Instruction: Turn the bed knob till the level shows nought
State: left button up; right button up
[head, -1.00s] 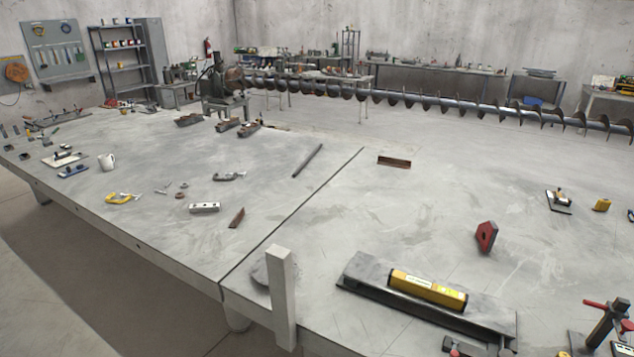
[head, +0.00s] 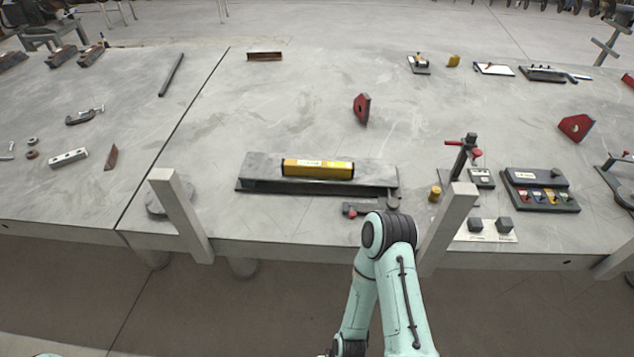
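The yellow level (head: 318,168) lies along the top of a long grey steel bed (head: 262,170) near the table's front edge. Its reading is too small to make out. A small round grey part (head: 393,201), which looks like the bed knob, sits at the bed's front right corner. One of my teal arms rises from the bottom with its dark joint just in front of that corner.
Pale posts (head: 181,215) and (head: 447,228) stand at the table's front edge on both sides of the bed. A grey and red clamp (head: 357,209) lies before the bed. A red-handled stand (head: 462,157) and a dark case (head: 540,190) are at right. The table behind the bed is mostly clear.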

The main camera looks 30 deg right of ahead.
aim_at(392, 203)
jog(key=l+z, duration=0.1)
jog(key=z, duration=0.3)
jog(key=l+z, duration=0.1)
jog(key=z, duration=0.3)
jog(key=i+z, duration=0.1)
jog(key=z, duration=0.25)
jog(key=l+z, duration=0.15)
jog(key=z, duration=0.25)
jog(key=i, duration=0.05)
